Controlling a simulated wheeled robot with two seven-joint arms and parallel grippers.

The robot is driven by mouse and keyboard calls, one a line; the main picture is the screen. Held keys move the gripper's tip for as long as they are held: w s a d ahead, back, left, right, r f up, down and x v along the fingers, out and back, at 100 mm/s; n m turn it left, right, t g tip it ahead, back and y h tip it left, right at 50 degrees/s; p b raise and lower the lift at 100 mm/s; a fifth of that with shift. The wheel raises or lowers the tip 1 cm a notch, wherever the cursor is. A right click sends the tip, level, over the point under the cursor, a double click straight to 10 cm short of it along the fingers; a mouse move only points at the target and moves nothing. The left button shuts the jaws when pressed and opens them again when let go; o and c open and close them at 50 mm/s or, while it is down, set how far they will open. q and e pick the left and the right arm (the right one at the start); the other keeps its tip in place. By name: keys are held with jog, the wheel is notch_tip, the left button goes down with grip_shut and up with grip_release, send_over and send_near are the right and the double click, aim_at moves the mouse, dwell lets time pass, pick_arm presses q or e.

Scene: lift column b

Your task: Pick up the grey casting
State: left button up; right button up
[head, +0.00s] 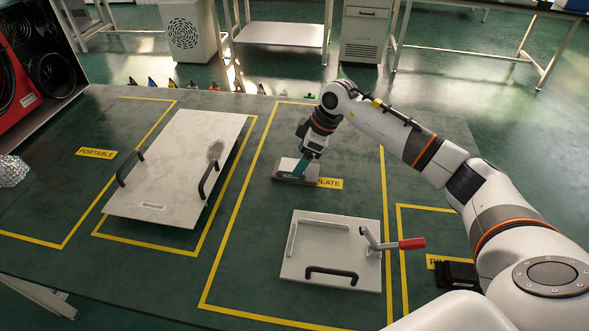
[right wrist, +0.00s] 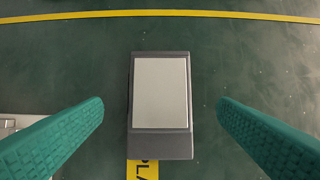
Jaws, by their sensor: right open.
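The grey casting (head: 283,178) lies on the green table near its far edge, inside a yellow-taped area. It is a dark grey block with a paler rectangular top. In the right wrist view the casting (right wrist: 160,143) sits centred between the fingers, lengthwise up the picture. My right gripper (head: 302,167) has teal fingers pointing down over it. In the wrist view the right gripper (right wrist: 161,106) is open, with a clear gap on each side of the casting, and nothing is held. In the head view, the fingers hide part of the casting. My left gripper is not in view.
A pale fixture plate (head: 310,262) with a black handle and a red-handled clamp (head: 410,244) stands nearer me. A large two-handled plate (head: 180,150) lies left. A black object (head: 456,274) is at right.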

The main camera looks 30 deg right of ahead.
aim_at(283, 167)
jog(key=x, duration=0.3)
jog(key=c, duration=1.2)
jog(key=shift+r, duration=0.1)
jog(key=shift+w+r, duration=0.1)
